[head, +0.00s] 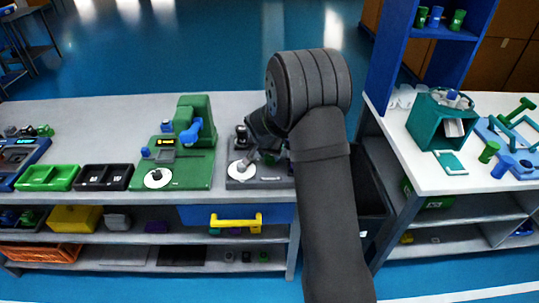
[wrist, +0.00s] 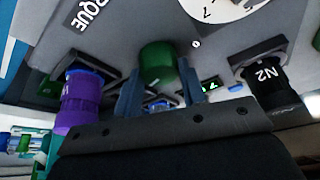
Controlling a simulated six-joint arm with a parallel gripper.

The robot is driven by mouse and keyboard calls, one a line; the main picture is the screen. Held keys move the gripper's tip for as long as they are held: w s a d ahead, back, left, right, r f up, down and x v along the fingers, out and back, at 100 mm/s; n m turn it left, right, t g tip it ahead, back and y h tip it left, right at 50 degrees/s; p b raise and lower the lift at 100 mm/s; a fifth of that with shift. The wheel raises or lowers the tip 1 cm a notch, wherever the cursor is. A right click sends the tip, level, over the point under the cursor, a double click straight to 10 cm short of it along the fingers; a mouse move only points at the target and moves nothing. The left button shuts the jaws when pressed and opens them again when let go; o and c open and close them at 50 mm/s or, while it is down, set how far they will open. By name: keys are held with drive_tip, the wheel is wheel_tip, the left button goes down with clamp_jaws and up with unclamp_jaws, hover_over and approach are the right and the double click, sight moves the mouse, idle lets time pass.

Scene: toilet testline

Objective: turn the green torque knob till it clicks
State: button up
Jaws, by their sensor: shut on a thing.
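The green torque knob (wrist: 158,65) stands on a grey panel in the wrist view, beside the lettering "QUE" and a white dial (wrist: 218,8). My gripper (wrist: 158,82) has one blue finger on each side of the knob and is shut on it. In the head view my gripper (head: 264,148) is low over the grey station (head: 262,183) on the bench. There the knob is mostly hidden by my gripper, and the white dial (head: 241,171) shows to the left. I cannot read how far the knob is turned.
A purple cylinder (wrist: 76,104) and a black cylinder marked "N2" (wrist: 270,82) sit in holders either side of the knob. A green station (head: 190,168) stands left of the grey one. A black bin (head: 370,190) is right of my arm.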

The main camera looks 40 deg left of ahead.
drive_tip(key=o, duration=1)
drive_tip(key=shift+r, duration=0.15)
drive_tip(key=v, duration=1.7)
drive_tip(key=x, duration=1.7)
